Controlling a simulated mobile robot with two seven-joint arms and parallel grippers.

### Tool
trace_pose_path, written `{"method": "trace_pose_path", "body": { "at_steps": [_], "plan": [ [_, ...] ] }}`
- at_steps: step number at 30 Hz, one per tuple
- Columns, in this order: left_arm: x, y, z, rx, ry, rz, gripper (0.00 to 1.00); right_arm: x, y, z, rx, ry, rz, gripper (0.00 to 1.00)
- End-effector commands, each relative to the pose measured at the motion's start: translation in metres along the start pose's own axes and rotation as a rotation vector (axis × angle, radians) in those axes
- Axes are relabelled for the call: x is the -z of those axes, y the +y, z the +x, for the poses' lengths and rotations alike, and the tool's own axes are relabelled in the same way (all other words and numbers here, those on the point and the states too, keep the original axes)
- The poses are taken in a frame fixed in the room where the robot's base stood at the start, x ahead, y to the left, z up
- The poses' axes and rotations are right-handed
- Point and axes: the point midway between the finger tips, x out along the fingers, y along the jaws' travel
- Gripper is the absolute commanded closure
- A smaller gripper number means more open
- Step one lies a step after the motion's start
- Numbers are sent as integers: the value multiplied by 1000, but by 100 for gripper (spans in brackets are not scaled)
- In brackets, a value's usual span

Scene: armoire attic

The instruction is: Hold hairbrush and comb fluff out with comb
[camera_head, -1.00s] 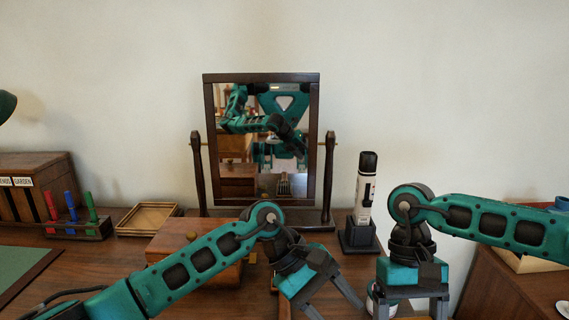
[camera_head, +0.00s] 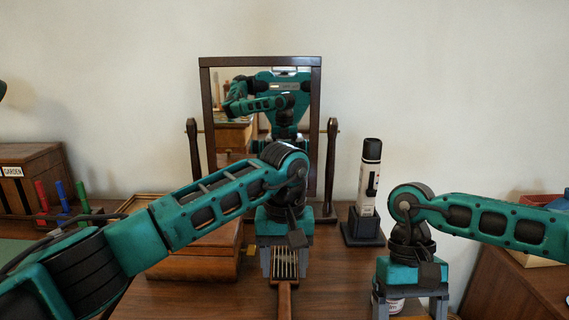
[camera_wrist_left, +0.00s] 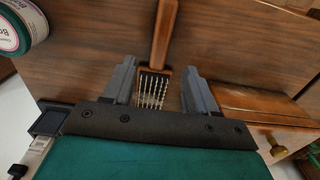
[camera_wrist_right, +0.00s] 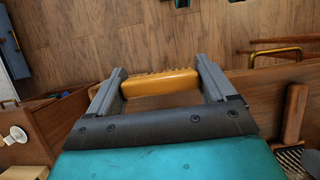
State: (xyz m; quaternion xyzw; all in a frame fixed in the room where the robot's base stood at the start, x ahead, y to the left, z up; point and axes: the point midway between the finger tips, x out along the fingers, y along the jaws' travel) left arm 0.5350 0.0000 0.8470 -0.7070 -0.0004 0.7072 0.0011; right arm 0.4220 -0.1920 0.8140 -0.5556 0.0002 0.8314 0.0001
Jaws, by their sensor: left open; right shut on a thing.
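The hairbrush (camera_head: 285,298) lies on the desk with its bristles up and its wooden handle toward me. In the left wrist view its bristled head (camera_wrist_left: 153,90) sits between the open fingers of my left gripper (camera_head: 284,268), with a gap on either side. My right gripper (camera_wrist_right: 160,78) is shut on the yellow comb (camera_wrist_right: 160,84), held crosswise between its fingers near the desk's front edge. The brush also shows at the right edge of the right wrist view (camera_wrist_right: 294,112). I cannot make out the fluff.
A wooden box with a brass knob (camera_head: 200,262) stands just left of the brush. A tilting mirror (camera_head: 317,120) stands behind. A black-and-white device (camera_head: 369,185) stands upright in a dark holder right of the mirror. A labelled jar (camera_wrist_left: 22,28) stands near my right gripper.

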Motion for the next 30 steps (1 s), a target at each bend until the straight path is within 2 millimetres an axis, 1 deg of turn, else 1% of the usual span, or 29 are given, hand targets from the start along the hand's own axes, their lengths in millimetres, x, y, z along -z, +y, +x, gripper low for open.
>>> {"method": "trace_pose_path", "body": {
  "at_steps": [1,3,9,12,18,26,30],
  "plan": [
    [0,0,13,-1,-1,0,43,4,0,10,0,0,0,41],
    [0,0,24,-2,-2,-1,43,6,0,16,0,0,0,41],
    [0,0,49,-2,-1,-1,43,12,0,30,0,0,0,41],
    [0,0,57,-2,0,-1,43,14,0,34,0,0,0,41],
    [0,0,64,-3,0,-1,43,16,0,38,0,0,0,41],
    [0,0,64,-2,0,-1,43,15,0,37,0,0,0,41],
    [0,0,64,-2,0,-1,54,15,0,37,0,0,0,41]
  ]
}}
